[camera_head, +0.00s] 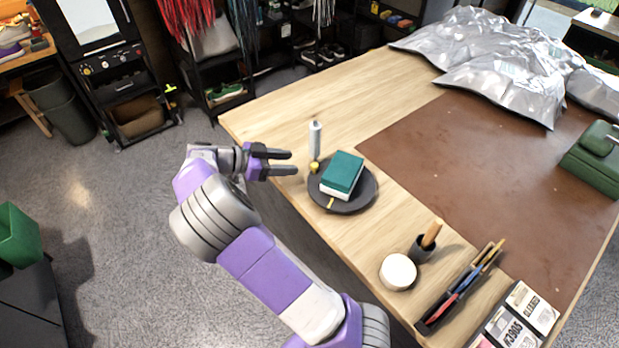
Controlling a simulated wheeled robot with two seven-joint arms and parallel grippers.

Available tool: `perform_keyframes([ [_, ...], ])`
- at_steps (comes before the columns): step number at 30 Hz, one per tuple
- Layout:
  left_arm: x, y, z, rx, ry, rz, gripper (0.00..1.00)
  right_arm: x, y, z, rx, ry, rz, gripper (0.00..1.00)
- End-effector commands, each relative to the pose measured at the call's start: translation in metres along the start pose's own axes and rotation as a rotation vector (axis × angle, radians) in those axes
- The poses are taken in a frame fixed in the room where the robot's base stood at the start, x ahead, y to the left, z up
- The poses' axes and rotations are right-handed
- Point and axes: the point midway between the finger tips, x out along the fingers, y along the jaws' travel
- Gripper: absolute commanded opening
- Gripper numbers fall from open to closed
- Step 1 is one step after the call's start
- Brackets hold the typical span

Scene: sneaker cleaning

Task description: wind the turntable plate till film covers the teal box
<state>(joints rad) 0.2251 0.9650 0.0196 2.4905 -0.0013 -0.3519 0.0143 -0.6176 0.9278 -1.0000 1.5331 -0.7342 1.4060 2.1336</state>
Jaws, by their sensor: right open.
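A teal box (343,170) with a white lower part sits on the dark round turntable plate (347,205). A small yellow mark shows on the plate's front part, and a small yellow knob (314,167) is at its upper left edge. A white upright roll (315,139), perhaps the film, stands just behind that knob. No film is visible over the teal top. My right gripper (291,163) is open and empty, left of the plate and apart from it, its fingers pointing right. My left gripper is not in view.
A brown mat (440,160), silver sheeting (500,60) and a green case (596,160) lie further back. Bare wood surrounds the plate.

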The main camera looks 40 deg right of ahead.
Motion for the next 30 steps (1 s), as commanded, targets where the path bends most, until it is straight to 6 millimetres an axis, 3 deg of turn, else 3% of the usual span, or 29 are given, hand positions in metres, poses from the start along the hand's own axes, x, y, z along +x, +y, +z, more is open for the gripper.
perform_keyframes([
  [7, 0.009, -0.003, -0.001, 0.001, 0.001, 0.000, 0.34, 0.015, 0.000, 0.007, 0.001, 0.000, 0.002, 0.49],
  [18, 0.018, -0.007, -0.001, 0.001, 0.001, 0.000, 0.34, 0.069, 0.000, 0.007, 0.002, 0.000, 0.001, 0.49],
  [30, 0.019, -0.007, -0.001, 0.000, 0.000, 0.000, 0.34, 0.078, 0.000, 0.006, 0.001, 0.000, -0.001, 0.49],
])
